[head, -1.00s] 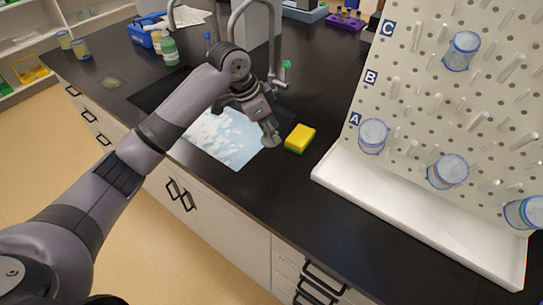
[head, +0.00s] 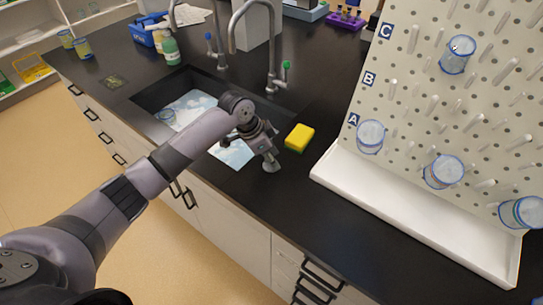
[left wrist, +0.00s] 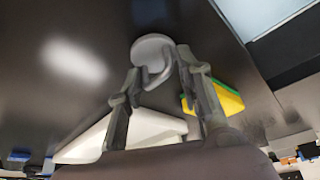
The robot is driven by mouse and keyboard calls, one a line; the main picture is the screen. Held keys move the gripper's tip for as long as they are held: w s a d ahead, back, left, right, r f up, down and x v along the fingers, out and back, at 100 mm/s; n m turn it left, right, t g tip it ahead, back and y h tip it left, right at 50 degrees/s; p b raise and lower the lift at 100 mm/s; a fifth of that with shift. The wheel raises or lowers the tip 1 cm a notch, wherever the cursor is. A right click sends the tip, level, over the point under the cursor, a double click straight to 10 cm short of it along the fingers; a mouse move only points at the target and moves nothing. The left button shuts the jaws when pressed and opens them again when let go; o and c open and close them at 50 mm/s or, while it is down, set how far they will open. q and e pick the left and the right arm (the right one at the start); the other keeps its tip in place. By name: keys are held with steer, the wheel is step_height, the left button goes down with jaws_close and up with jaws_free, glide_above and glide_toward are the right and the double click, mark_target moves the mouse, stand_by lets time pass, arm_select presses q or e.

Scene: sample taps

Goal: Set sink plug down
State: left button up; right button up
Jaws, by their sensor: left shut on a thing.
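My left gripper (head: 268,156) is shut on the grey sink plug (head: 271,167), over the black counter between the sink and the yellow sponge. In the left wrist view the plug's round disc (left wrist: 151,46) shows at the fingertips of my left gripper (left wrist: 158,76), with its grip part between the fingers. The plug is at or just above the counter; I cannot tell whether it touches. The sink (head: 150,101) lies to the left, partly hidden behind my left arm. My right gripper is not in view.
The yellow-green sponge (head: 299,138) lies just right of the plug. A pegboard (head: 420,110) with beakers and a white tray (head: 410,222) stands to the right. A tap (head: 272,55) rises behind the sink. The counter in front of the sponge is clear.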

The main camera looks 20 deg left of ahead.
arm_select(q)
steer(key=shift+f, duration=0.1)
steer(key=o, duration=0.8)
steer(key=shift+c, duration=0.2)
steer(key=o, duration=0.4)
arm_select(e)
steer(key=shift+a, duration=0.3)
arm_select(q)
steer(key=b+v, duration=0.1)
steer(key=v, duration=1.1)
steer(key=shift+b, duration=0.35)
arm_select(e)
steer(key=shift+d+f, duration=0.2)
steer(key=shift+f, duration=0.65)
